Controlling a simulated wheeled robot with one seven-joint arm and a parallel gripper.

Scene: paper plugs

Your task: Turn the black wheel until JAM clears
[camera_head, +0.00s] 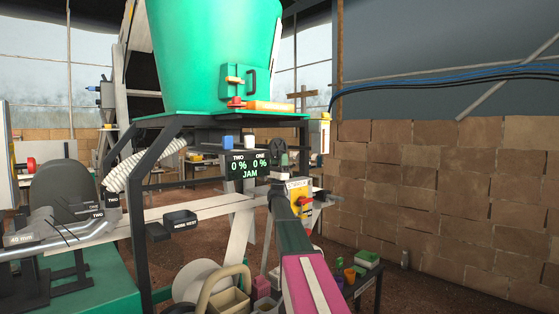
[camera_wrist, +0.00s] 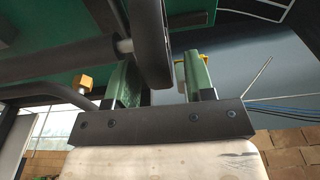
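The display (camera_head: 249,165) in the head view reads TWO 0 %, ONE 0 % and JAM. The black wheel shows in the wrist view as a thick dark rim (camera_wrist: 152,45) with a shaft to its left. In the head view the wheel (camera_head: 279,146) is small, just right of the display. My gripper (camera_wrist: 162,80) has two green fingers, one on each side of the rim. It is open: a clear gap shows between the rim and the right finger. Whether the left finger touches the rim, I cannot tell. The rest of the wheel is out of the wrist view.
A large green hopper (camera_head: 215,55) stands on a dark frame above the display. A yellow panel with a red switch (camera_head: 306,200) sits close to my arm. A ribbed white hose (camera_head: 125,168) hangs left. A brick wall (camera_head: 440,190) closes the right side.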

